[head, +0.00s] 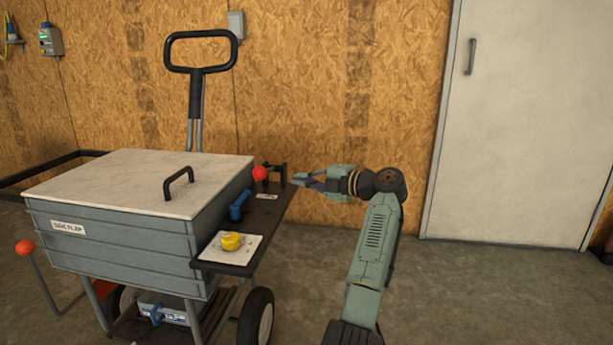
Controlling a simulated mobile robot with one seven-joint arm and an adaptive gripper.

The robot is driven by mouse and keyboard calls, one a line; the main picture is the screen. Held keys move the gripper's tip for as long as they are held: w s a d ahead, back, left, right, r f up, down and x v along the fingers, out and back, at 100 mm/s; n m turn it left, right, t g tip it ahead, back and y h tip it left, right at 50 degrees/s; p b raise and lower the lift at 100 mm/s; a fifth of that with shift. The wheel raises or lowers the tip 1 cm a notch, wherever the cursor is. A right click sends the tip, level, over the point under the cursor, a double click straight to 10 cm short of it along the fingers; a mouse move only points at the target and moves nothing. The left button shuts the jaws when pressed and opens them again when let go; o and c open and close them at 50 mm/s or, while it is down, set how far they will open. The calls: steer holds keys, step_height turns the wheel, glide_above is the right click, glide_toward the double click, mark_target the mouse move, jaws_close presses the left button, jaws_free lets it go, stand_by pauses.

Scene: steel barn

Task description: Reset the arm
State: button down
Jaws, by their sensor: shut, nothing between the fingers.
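My gripper (308,180) is in the head view, at the end of my green arm right of the cart. Its fingers point left and are shut with nothing between them. It hangs in the air near the right end of the cart's dark side shelf (277,215). A red ball knob (260,173) on a dark fixture is just left of the fingertips, with a visible gap in the picture. My forearm rises from the bottom of the view and bends left at the wrist.
The grey cart (120,240) has a closed pale lid (135,180) and a black push handle (200,52). The shelf bears a yellow item (231,241) on a white plate and a blue item (238,206). A white door (520,130) is at right. The floor (490,300) right of my arm is clear.

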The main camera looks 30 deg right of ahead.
steer(key=shift+d, duration=0.35)
stand_by(0.3)
